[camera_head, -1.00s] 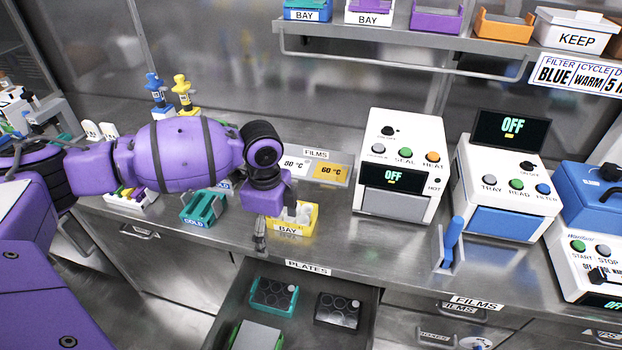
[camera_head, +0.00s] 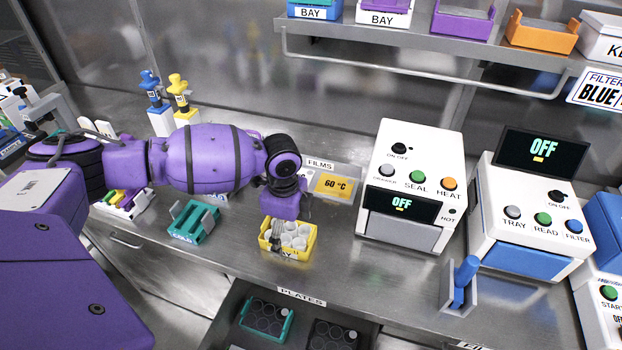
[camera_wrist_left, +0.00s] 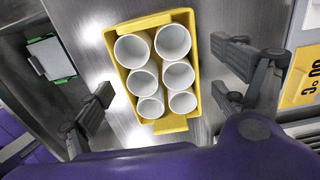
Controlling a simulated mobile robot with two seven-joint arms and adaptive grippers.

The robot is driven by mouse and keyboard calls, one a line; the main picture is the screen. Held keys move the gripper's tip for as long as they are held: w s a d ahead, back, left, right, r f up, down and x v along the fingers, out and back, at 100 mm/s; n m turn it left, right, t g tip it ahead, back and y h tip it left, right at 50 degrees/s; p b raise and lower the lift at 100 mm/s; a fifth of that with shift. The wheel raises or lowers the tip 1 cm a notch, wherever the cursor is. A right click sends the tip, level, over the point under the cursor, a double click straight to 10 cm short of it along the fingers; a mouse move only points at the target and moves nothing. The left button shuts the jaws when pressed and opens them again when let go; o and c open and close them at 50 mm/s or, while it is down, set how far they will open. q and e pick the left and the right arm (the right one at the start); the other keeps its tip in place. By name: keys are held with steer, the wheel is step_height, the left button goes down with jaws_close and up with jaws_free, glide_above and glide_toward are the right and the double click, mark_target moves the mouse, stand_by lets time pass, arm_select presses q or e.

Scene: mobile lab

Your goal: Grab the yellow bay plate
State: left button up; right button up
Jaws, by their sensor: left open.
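The yellow bay plate (camera_head: 264,240) stands on the steel counter, holding several white round wells or cups. It also shows from above in the left wrist view (camera_wrist_left: 112,62), slightly tilted in the picture. My left gripper (camera_wrist_left: 162,78) is open above the plate, with fingers to either side of it and nothing between them held. In the head view my left gripper (camera_head: 280,225) hangs over the back and left part of the plate and hides some of it. I cannot tell whether the fingers touch it. My right gripper is in neither view.
A teal cold holder (camera_head: 195,222) stands left of the plate. A films panel with a yellow 60 °C label (camera_head: 332,184) lies behind it, and a white sealing machine (camera_head: 410,185) stands to its right. An open plates drawer (camera_head: 296,310) lies below the counter edge.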

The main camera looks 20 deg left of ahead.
arm_select(q)
steer(key=shift+f, duration=0.95)
steer(key=c, duration=1.3)
steer(key=shift+r, duration=0.15)
